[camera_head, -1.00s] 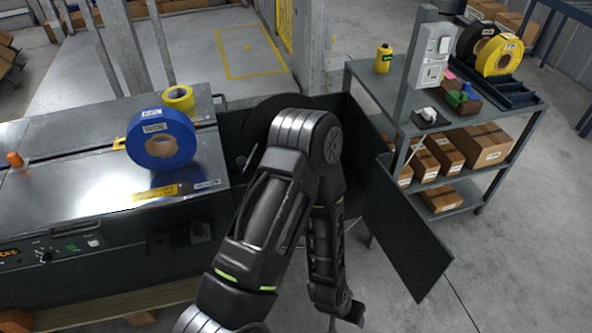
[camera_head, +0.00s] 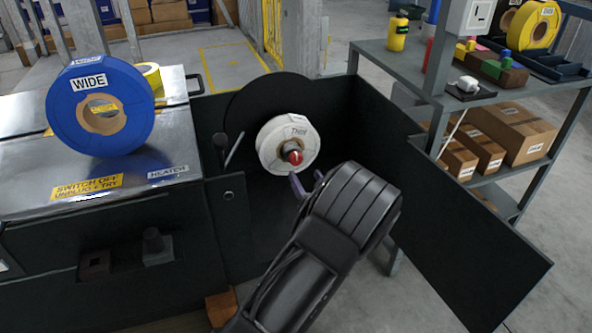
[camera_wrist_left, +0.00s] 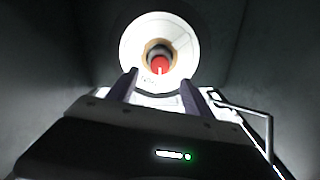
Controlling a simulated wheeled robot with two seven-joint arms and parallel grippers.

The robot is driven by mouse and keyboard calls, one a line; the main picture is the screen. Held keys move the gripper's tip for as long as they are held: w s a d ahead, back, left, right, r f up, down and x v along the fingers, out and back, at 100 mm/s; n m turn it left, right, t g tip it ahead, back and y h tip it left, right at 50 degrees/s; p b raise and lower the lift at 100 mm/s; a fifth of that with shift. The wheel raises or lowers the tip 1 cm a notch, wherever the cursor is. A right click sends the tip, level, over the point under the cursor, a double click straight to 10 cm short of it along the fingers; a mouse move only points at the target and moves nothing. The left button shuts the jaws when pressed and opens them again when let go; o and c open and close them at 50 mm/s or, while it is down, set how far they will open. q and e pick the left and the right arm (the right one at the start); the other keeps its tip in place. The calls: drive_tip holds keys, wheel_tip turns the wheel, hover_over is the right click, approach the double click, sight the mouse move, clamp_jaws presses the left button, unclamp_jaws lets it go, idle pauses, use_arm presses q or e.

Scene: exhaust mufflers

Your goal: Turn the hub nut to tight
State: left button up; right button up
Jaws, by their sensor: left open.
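The hub nut (camera_head: 294,156) is a small red knob at the centre of a white roll (camera_head: 270,148), which hangs upright in front of a black disc (camera_head: 243,101) inside the dark open cabinet. My left gripper (camera_head: 308,182) is just below and to the right of the nut in the head view, apart from it, with its fingers spread and nothing between them. In the left wrist view the red nut (camera_wrist_left: 160,66) shows in the roll's core, beyond and between the open fingertips (camera_wrist_left: 160,78). My right gripper is not in view.
A black panel (camera_head: 470,235) stands open at the right of the cabinet. A lever (camera_head: 234,149) juts up left of the roll. A blue roll (camera_head: 70,120) stands on the metal bench top. A grey shelf (camera_head: 400,62) with boxes is at the right.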

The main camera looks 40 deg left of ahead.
sight(297, 161)
use_arm(q)
drive_tip(key=b+x, duration=0.3)
drive_tip(key=x, duration=0.4)
drive_tip(key=shift+f, duration=0.15)
drive_tip(key=shift+w+a, duration=0.2)
drive_tip(key=shift+a, duration=0.15)
drive_tip(key=shift+c, duration=0.3)
clamp_jaws()
